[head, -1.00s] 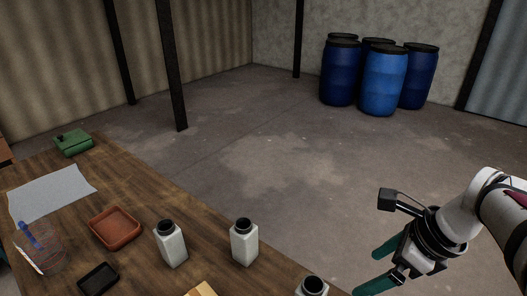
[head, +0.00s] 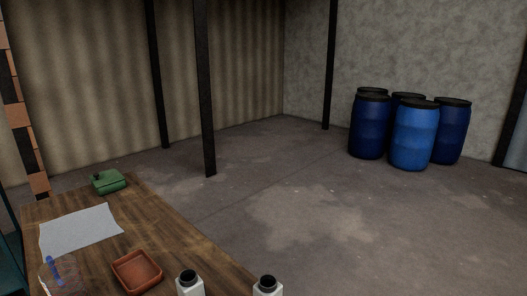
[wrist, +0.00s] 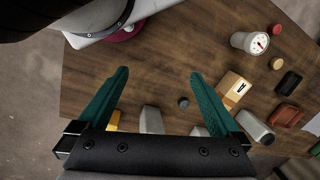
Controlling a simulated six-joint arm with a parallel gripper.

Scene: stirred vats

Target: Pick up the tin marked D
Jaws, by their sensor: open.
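I cannot make out a letter D on anything in view. In the wrist view, my gripper (wrist: 158,74) is open and empty, its two teal fingers spread above the wooden table. Beyond the right finger lies a yellowish block (wrist: 235,90) with a pale label and a dark mark too small to read surely. A pale container (wrist: 255,127) is right of it, and another (wrist: 151,120) shows between the fingers near the palm. The head view shows two white, black-capped containers, one (head: 189,287) left and one (head: 267,289) right, cut off by the bottom edge. My gripper is outside the head view.
The table also holds a terracotta tray (head: 137,272), a pale sheet (head: 80,230), a green case (head: 108,182) and a clear vessel (head: 62,278). Blue barrels (head: 414,135) stand far off.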

